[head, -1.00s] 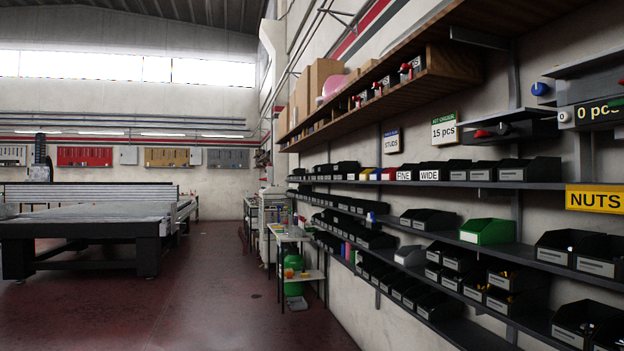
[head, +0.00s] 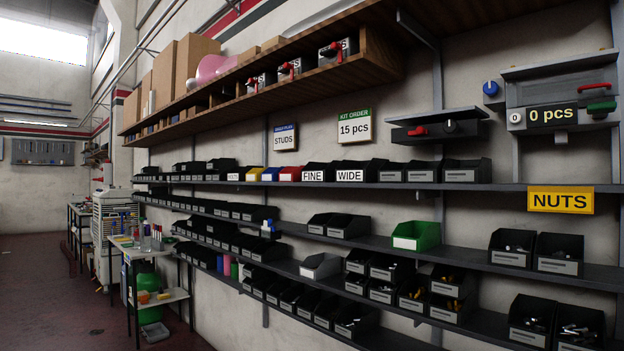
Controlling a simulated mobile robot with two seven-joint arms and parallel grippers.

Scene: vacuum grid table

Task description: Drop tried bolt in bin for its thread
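Two black bins labelled FINE (head: 313,175) and WIDE (head: 351,175) stand side by side on the upper shelf of the wall rack. I cannot see into them from this angle. No single bolt can be picked out as the tried one. Lower bins (head: 530,322) hold small metal and brass-coloured parts, too small to tell apart. Neither of my grippers is in view.
Shelves of black bins run along the right wall, with a green bin (head: 417,236) and a yellow NUTS sign (head: 560,200). A KIT ORDER sign (head: 354,127) reads 15 pcs and a counter (head: 553,115) reads 0 pcs. A small table (head: 150,245) stands left; floor beyond is clear.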

